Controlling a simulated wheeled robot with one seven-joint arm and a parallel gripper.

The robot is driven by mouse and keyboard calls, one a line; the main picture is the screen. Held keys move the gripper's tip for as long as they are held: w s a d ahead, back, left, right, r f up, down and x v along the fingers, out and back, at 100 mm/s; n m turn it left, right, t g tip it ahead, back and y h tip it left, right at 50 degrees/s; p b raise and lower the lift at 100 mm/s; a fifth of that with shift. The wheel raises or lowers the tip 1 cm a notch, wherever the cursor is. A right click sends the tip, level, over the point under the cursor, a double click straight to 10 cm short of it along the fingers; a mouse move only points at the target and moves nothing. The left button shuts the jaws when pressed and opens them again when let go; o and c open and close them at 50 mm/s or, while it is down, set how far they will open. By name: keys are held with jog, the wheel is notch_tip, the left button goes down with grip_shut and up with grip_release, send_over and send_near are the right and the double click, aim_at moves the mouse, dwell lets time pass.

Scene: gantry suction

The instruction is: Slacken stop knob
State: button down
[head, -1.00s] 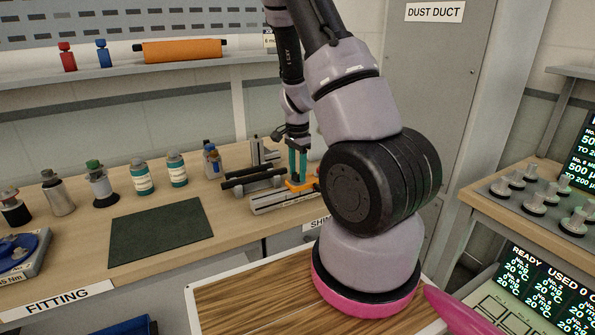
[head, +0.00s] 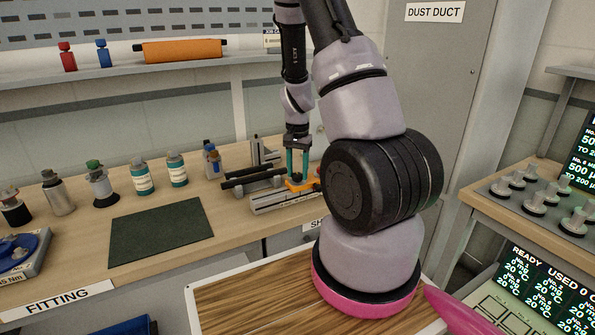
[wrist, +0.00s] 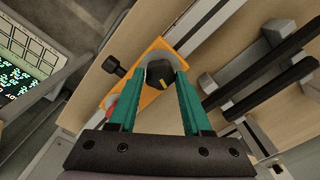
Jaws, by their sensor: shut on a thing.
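The stop knob (wrist: 160,75) is a dark knob with a small yellow mark, on an orange stop block (wrist: 150,98). In the wrist view, my gripper (wrist: 162,72) has its two teal fingers closed on either side of the knob. In the head view, my gripper (head: 297,175) points down at the orange block (head: 299,186) on the metal rail fixture (head: 285,198). The knob itself is hidden in the head view by the fingers.
A second small black knob (wrist: 114,67) sticks out from the orange block's side. Black bars (wrist: 260,80) lie beside the rail. Several bottles (head: 142,178) and a dark green mat (head: 160,235) are on the bench to the left.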

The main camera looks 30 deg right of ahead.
aim_at(298, 174)
jog(key=shift+c, duration=1.7)
grip_release()
jog(key=shift+r, duration=0.15)
notch_tip(298, 174, up, 11)
jog(key=shift+f, duration=0.2)
